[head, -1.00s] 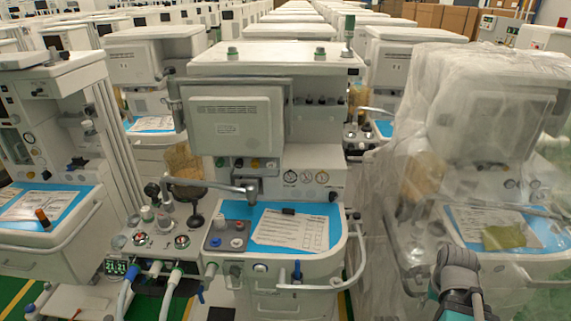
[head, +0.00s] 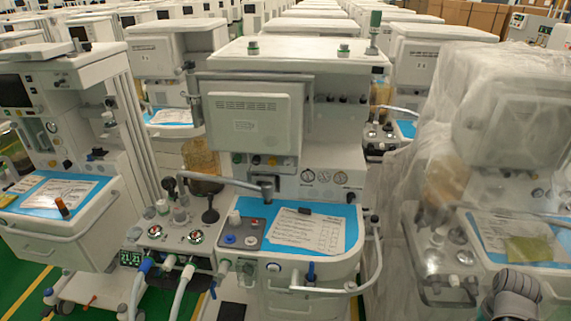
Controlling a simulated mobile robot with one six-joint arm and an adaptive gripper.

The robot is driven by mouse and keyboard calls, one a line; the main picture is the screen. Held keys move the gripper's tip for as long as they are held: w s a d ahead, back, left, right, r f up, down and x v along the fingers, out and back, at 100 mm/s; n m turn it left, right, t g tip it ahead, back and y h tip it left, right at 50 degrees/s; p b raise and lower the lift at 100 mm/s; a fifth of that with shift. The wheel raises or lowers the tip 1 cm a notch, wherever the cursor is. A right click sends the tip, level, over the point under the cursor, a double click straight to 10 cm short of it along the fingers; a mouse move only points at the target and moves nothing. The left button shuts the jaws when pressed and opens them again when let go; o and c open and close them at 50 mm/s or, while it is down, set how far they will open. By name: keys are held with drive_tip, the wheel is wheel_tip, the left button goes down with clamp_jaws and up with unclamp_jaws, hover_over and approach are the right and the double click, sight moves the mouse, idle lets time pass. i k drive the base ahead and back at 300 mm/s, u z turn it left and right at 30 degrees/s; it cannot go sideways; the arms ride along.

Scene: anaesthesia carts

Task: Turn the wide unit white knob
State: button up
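The wide unit (head: 340,150) stands in the middle of the head view, with a grey monitor, gauges and a blue-lined work surface. On the grey panel at the left of this surface are a white upright knob (head: 234,218), a blue knob (head: 229,239) and a low white knob (head: 251,240). A round pale knob (head: 274,267) also sits on the front edge. I cannot tell which white one the task names. Part of my arm shows at the bottom right, in front of the plastic-covered unit. My gripper is not in view.
A plastic-wrapped unit (head: 500,150) stands close on the right. Another cart (head: 70,130) stands on the left. A curved rail (head: 370,265) juts out at the wide unit's front right. Hoses (head: 180,293) hang at its front left. Green floor shows at the lower left.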

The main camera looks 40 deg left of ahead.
sight(288, 163)
drive_tip(key=u, duration=0.05)
drive_tip(key=k, duration=0.95)
drive_tip(key=u, duration=0.4)
drive_tip(key=i, duration=1.4)
